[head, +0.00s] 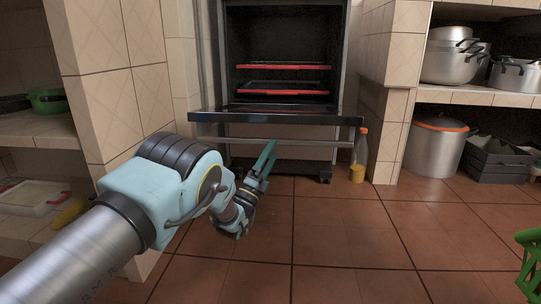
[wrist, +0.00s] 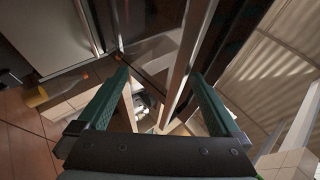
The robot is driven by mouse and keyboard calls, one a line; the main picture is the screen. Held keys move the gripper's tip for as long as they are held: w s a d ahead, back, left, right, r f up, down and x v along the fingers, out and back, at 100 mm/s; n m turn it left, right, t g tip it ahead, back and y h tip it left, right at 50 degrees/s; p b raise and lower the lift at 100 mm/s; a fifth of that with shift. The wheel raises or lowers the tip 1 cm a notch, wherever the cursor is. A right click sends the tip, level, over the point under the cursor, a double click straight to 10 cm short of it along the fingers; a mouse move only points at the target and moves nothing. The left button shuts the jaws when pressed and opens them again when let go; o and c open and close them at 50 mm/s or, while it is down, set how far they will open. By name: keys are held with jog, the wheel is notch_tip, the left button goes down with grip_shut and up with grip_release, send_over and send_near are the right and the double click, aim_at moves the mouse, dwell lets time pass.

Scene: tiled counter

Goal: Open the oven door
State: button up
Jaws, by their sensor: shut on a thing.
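The oven (head: 285,45) stands in a tiled recess, with its dark interior and red-edged racks in view. Its door (head: 230,117) is folded down and lies about level, seen nearly edge-on in the head view. The door's long metal handle (head: 315,143) runs below its front edge. My gripper (head: 268,150) reaches up from the lower left to the handle. In the wrist view, my gripper's green fingers (wrist: 163,88) stand apart with the pale handle bar (wrist: 187,62) running between them. The exact contact at the fingertips is hard to see.
A bottle (head: 360,155) with an orange cap stands on the floor right of the oven. A green basket (head: 528,262) is at the right edge. The tiled floor (head: 340,235) before the oven is clear.

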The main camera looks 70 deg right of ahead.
jog(key=p+v, duration=0.4)
jog(key=v, duration=0.5)
jog(key=shift+w+a+f+p, duration=0.15)
jog(key=shift+a+p, duration=0.05)
jog(key=shift+p, duration=0.15)
jog(key=shift+c, duration=0.5)
jog(key=shift+a+f, duration=0.35)
jog(key=shift+a, duration=0.1)
jog(key=shift+a, duration=0.1)
